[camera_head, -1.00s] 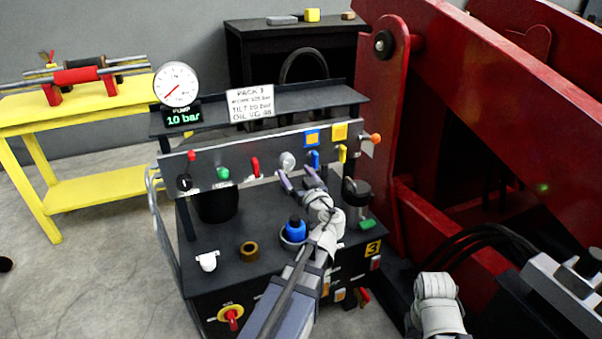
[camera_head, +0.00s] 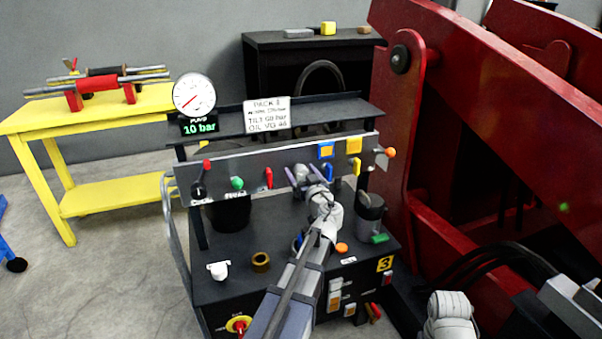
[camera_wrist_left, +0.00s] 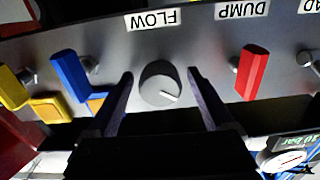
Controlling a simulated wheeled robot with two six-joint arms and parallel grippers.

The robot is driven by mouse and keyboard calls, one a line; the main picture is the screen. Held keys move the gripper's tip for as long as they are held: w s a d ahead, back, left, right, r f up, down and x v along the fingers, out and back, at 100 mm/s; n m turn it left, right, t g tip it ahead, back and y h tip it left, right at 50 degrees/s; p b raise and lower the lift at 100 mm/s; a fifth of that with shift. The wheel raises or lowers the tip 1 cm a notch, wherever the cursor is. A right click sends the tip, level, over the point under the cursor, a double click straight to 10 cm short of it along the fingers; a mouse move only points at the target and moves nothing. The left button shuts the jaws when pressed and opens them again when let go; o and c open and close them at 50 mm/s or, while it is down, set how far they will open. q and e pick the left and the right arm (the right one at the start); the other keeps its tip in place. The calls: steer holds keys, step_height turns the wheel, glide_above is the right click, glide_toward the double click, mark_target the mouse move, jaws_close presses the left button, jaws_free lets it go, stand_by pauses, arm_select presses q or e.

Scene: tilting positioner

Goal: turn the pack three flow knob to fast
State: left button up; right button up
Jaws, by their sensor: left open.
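The grey round flow knob (camera_wrist_left: 159,85) is on the panel beside the upside-down FLOW label (camera_wrist_left: 152,19) in the left wrist view. A white pointer mark on it points to the lower right there. My left gripper (camera_wrist_left: 160,76) is open, with one dark finger on each side of the knob and a visible gap on both sides. In the head view my left gripper (camera_head: 302,176) is at the pack's front panel (camera_head: 220,178), and its fingers largely hide the knob. The pack carries a yellow 3 plate (camera_head: 385,264).
A red dump lever (camera_wrist_left: 252,73) stands right of the knob in the wrist view, and a blue lever (camera_wrist_left: 70,76) stands left. A gauge (camera_head: 193,94) reads above a 10 bar display. A red steel frame (camera_head: 480,90) is to the right.

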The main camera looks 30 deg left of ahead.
arm_select(q)
steer(key=c, duration=1.3)
